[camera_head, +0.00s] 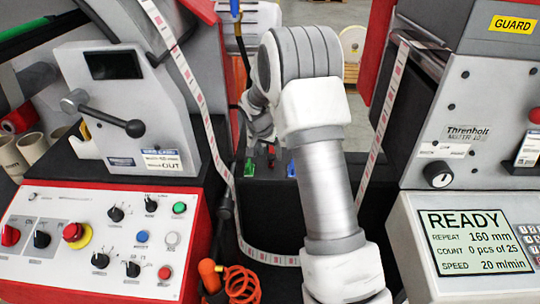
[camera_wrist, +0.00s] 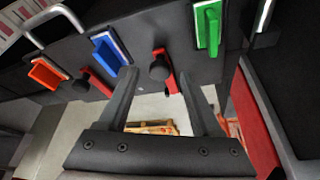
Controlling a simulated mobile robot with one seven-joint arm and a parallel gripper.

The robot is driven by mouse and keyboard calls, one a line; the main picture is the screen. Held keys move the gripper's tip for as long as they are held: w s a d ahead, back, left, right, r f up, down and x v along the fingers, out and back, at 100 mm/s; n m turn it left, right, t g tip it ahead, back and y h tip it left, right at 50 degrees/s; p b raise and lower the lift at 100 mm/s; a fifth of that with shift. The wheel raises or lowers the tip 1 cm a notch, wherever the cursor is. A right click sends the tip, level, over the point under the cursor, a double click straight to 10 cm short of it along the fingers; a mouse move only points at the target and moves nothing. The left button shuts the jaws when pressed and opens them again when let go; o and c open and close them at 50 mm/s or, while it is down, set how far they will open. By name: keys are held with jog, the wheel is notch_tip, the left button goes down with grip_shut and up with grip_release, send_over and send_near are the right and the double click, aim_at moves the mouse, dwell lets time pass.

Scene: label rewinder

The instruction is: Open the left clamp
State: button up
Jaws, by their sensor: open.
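In the wrist view, two red clamp levers with black knobs show on a dark panel. One red lever (camera_wrist: 168,78), between the green and blue tabs, has its knob between my fingertips. It appears to be the left clamp, as green is leftmost in the head view. The other red lever (camera_wrist: 97,82) is between the blue and orange tabs. My gripper (camera_wrist: 158,74) is open, with one finger on each side of the nearer lever; I cannot tell if either touches it. In the head view my arm hides most of the clamp area.
A green tab (camera_wrist: 208,28), a blue tab (camera_wrist: 108,55) and an orange tab (camera_wrist: 46,75) stick out from the panel. The label web (camera_head: 208,125) runs down on the left and up on the right. A lever handle (camera_head: 110,115) juts from the left machine.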

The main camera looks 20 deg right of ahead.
jog(key=shift+w+d+f, duration=0.15)
jog(key=shift+d+f, duration=0.05)
jog(key=shift+f, duration=0.4)
grip_shut()
dwell(1.1)
